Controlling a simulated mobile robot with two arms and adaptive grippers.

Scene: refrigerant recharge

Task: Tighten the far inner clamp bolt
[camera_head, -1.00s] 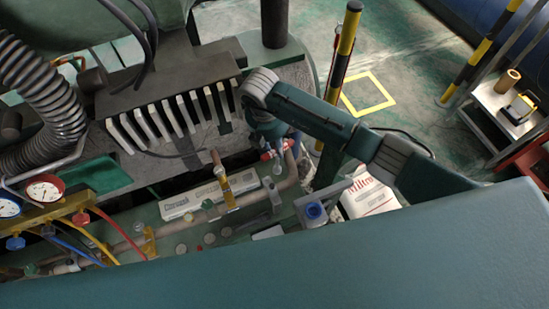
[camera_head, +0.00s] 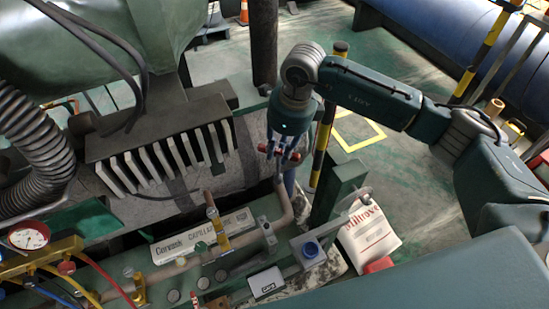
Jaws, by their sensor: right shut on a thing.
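My right gripper (camera_head: 281,160) comes down from its arm at the upper middle and points downward. It is shut on a small red part (camera_head: 265,148), whose red ends show on both sides of the fingers. The part is at the top end of a bent tan pipe (camera_head: 288,212); I cannot tell whether it is attached to the pipe. A small grey clamp block (camera_head: 268,235) sits beside the pipe on the green bench. The far inner clamp bolt cannot be made out for certain. My left gripper is not in view.
A finned dark unit (camera_head: 165,135) stands left of the gripper. Gauges with coloured hoses (camera_head: 28,236) are at lower left. A yellow-black post (camera_head: 325,140) stands close behind the gripper.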

